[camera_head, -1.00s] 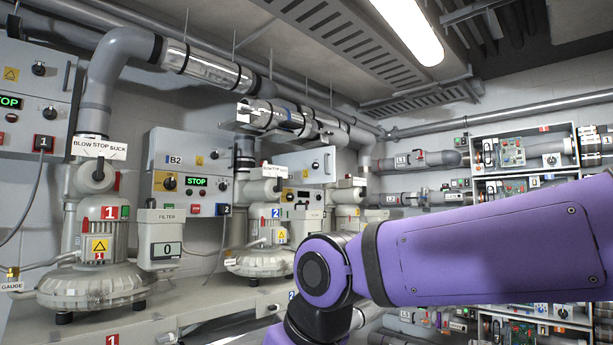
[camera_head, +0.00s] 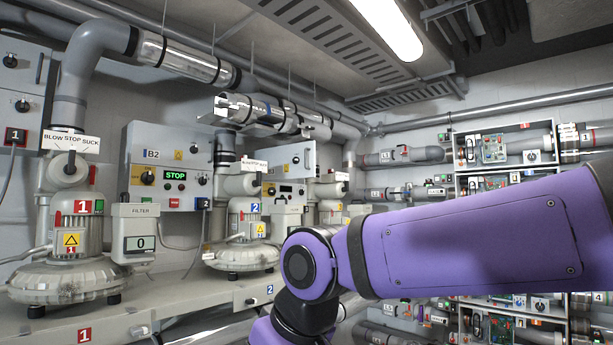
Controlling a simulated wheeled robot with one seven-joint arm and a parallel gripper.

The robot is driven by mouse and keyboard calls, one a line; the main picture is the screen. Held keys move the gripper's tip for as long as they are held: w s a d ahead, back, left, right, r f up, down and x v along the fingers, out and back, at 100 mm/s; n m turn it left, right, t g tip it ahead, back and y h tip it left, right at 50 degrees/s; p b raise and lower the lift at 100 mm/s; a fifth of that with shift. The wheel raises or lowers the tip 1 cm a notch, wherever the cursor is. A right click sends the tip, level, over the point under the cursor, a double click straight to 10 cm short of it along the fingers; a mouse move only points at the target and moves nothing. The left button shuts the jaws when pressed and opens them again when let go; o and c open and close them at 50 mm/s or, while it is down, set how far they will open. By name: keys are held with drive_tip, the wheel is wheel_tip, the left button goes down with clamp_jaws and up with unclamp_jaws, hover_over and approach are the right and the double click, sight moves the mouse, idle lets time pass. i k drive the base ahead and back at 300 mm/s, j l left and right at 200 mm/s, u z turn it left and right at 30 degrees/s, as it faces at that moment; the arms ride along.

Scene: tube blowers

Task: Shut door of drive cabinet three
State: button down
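A third grey cabinet (camera_head: 284,195) stands on the back wall, right of the cabinet marked B2. It has a yellow patch and a small dark display, and no readable number. A plain grey panel (camera_head: 283,161) with a dark handle at its right side stands out above its front. It looks like this cabinet's door, swung open, but its hinge line is unclear. My purple arm (camera_head: 470,245) crosses the right half of the view, with its dark joint at lower middle. My gripper is outside the view, so its place relative to the door cannot be seen.
Cabinet B2 (camera_head: 168,170) shows a green STOP display. Blower 1 (camera_head: 75,245) and blower 2 (camera_head: 245,235) stand on the long bench below. Large grey pipes (camera_head: 75,85) run overhead. A rack (camera_head: 507,150) of pipes and electronics stands behind my arm at right.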

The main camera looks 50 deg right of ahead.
sight(281, 166)
drive_tip(key=k+l, duration=0.1)
drive_tip(key=l, duration=0.65)
drive_tip(key=k+l+u, duration=0.1)
drive_tip(key=l, duration=0.3)
drive_tip(key=k+l, duration=0.15)
drive_tip(key=l, duration=0.2)
drive_tip(key=k+l+u, duration=0.1)
drive_tip(key=l, duration=0.3)
drive_tip(key=i+l, duration=0.15)
drive_tip(key=l, duration=0.2)
drive_tip(key=i+l+u, duration=0.1)
drive_tip(key=l, duration=0.25)
drive_tip(key=i+l, duration=0.25)
drive_tip(key=l, duration=0.15)
